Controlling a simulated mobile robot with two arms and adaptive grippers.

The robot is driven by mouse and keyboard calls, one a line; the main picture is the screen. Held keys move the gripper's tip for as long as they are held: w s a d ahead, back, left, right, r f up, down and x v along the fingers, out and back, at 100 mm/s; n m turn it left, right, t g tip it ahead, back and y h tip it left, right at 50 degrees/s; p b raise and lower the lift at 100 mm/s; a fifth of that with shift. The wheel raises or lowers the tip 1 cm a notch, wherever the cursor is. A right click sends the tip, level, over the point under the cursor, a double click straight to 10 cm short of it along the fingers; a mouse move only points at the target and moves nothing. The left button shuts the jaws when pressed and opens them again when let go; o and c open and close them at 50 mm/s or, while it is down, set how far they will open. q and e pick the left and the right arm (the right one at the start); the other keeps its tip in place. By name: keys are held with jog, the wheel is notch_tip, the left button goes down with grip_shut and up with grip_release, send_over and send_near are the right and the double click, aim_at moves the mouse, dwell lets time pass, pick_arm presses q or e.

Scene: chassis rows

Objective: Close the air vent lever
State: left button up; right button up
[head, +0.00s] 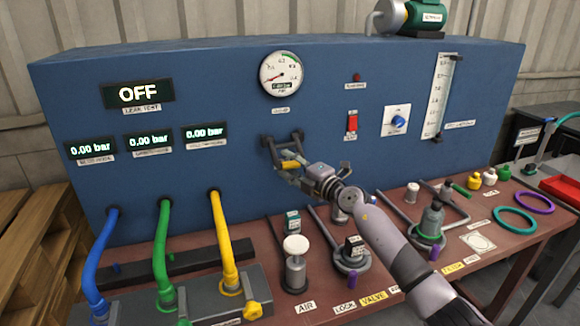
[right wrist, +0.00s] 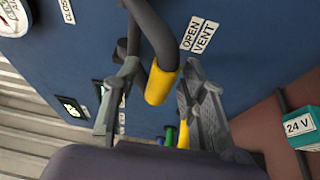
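The air vent lever (right wrist: 160,82) has a dark bent arm and a yellow grip, and stands out from the blue panel. In the right wrist view its yellow grip lies between the two fingers of my right gripper (right wrist: 158,88), with visible gaps at both sides. An "OPEN VENT" label (right wrist: 198,35) is on the panel beside the lever. In the head view my right gripper (head: 283,146) is open at the panel below the round gauge (head: 281,74), and partly hides the lever's yellow grip (head: 292,165). My left gripper is not in view.
A red switch (head: 352,122) and a blue knob (head: 399,122) are on the panel to the right. Blue, green and yellow hoses (head: 222,240) rise at the left. A white-topped AIR plunger (head: 295,247) and other fittings stand on the brown bench below.

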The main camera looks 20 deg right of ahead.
grip_shut()
dwell(0.3)
dwell(0.5)
